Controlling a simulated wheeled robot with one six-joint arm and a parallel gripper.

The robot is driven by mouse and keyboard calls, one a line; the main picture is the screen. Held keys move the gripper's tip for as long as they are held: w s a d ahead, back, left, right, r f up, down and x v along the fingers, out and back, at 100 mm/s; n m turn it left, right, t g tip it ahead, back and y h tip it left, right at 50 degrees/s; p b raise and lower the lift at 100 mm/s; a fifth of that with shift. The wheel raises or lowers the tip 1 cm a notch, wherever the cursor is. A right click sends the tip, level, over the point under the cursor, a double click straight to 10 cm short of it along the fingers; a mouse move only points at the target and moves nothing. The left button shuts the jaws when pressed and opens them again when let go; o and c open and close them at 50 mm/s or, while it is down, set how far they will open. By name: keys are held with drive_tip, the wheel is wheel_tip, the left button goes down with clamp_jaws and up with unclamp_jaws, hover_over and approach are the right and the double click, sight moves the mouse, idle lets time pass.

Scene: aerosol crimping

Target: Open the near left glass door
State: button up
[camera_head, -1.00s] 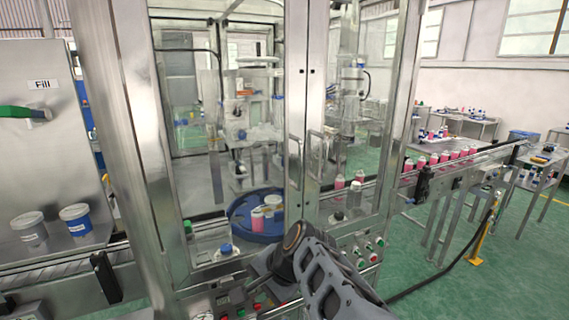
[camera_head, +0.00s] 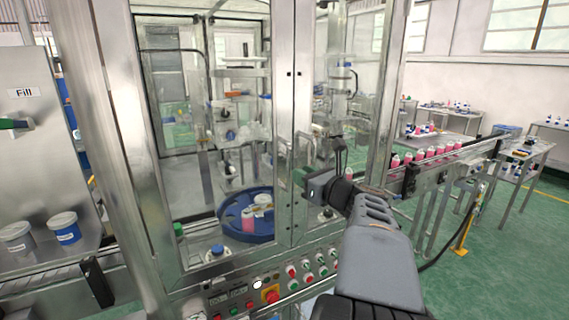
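The near left glass door (camera_head: 284,110) is a clear pane in a metal frame on the front of the crimping machine. It looks closed, its right edge against the neighbouring right glass door. Upright bar handles sit near the seam between the two doors, partly hidden now by my gripper. My gripper (camera_head: 322,172) is raised in front of the seam, at handle height, just right of the left door's edge. Its fingers are small and seen from behind, so I cannot tell whether they are open or touch a handle.
Behind the glass is a blue round turntable (camera_head: 247,215) with pink bottles. A control panel (camera_head: 285,285) with buttons and a red emergency stop lies below the doors. A conveyor (camera_head: 440,165) with several pink bottles runs right. A fill station (camera_head: 30,150) stands left.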

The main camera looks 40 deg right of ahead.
sight(290, 168)
drive_tip(key=w, duration=0.2)
drive_tip(key=w+p, duration=0.1)
drive_tip(key=w, duration=0.5)
drive_tip(key=shift+a, duration=0.3)
drive_tip(key=shift+s, duration=0.1)
clamp_jaws()
